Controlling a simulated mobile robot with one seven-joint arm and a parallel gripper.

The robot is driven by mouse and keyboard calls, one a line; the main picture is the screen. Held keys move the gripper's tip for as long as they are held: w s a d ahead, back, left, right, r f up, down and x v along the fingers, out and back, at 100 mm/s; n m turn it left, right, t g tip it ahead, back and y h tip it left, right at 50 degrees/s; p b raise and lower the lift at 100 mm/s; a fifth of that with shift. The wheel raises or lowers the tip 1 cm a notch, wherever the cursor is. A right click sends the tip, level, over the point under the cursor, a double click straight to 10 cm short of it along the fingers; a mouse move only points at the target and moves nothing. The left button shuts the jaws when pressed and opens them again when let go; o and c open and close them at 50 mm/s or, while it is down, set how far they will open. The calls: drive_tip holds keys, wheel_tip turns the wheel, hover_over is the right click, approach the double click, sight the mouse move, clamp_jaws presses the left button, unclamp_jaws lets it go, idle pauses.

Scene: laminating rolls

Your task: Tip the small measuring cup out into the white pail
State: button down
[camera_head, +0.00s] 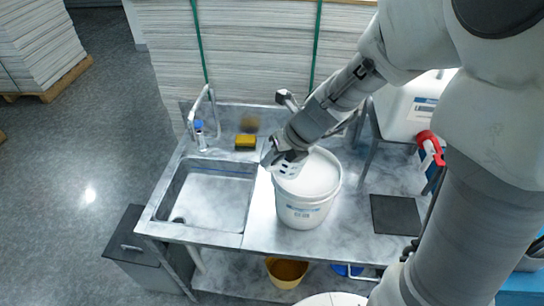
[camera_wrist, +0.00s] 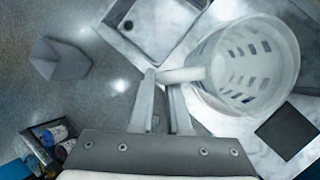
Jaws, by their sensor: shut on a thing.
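My gripper (camera_wrist: 165,78) is shut on the short handle of the small measuring cup (camera_wrist: 262,50). The cup is pale and translucent, with rows of dark marks, and fills the upper right of the wrist view. In the head view the cup (camera_head: 288,169) is a small whitish shape under my gripper (camera_head: 283,157), over the left back part of the white pail (camera_head: 306,212). The pail stands upright on the metal counter, with a blue-grey label on its front. I cannot tell the cup's exact tilt or what is in it.
A sink basin (camera_head: 209,196) lies left of the pail, with a tap (camera_head: 198,125) and a yellow sponge (camera_head: 245,142) behind. A dark square mat (camera_head: 395,215) and a white container on a stand (camera_head: 408,108) are to the right. A yellow bucket (camera_head: 287,270) sits below.

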drive_tip(key=shift+w+f+t+h+b, duration=0.15)
drive_tip(key=shift+f+t+h+b, duration=0.15)
drive_tip(key=shift+f+t+h, duration=0.65)
drive_tip(key=shift+f+g, duration=0.25)
drive_tip(key=shift+g, duration=0.1)
drive_tip(key=shift+r+p, duration=0.75)
drive_tip(key=shift+r, duration=2.3)
